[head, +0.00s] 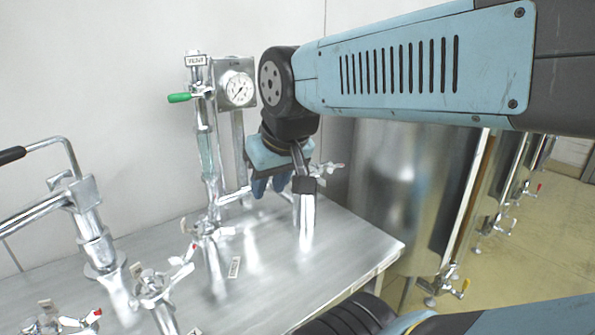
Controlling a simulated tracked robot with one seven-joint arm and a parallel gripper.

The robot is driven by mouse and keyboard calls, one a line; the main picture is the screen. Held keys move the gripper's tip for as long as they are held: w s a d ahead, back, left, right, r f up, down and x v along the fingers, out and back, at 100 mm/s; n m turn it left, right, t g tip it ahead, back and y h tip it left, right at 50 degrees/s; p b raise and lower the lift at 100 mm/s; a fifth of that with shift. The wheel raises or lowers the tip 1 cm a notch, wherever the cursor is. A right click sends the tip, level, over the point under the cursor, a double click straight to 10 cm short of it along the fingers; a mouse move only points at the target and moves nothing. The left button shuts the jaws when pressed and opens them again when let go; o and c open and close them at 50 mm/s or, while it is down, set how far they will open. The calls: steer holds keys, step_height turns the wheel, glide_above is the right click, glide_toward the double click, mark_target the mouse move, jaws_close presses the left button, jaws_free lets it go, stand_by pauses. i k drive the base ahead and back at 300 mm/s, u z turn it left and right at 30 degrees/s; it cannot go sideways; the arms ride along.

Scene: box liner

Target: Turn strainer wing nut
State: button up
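A small bright metal piece with wing-like lobes (328,171), which looks like a wing nut, is near the middle of the head view. It sits just right of a dark collar on an upright metal cylinder (306,222), possibly the strainer, standing on the steel table. My gripper (270,186) is left of this cylinder and of the winged piece, with its blue fingers pointing down over the table. The winged piece appears apart from the fingers. Nothing is visibly held. The gap between the fingertips is too small and unclear to judge, and my wrist hides part of the area behind.
The steel table (350,240) has bare surface around the cylinder. A pressure gauge (237,88) and a green-handled valve (180,98) stand behind at the left. Pipes and clamps (152,287) crowd the front left. A large steel tank (385,180) stands close behind the table at right.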

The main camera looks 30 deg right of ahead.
mark_target(332, 166)
steer(key=u, duration=0.15)
steer(key=k, duration=1.9)
steer(key=z, duration=0.65)
steer(key=i, duration=0.95)
steer(key=u, duration=0.05)
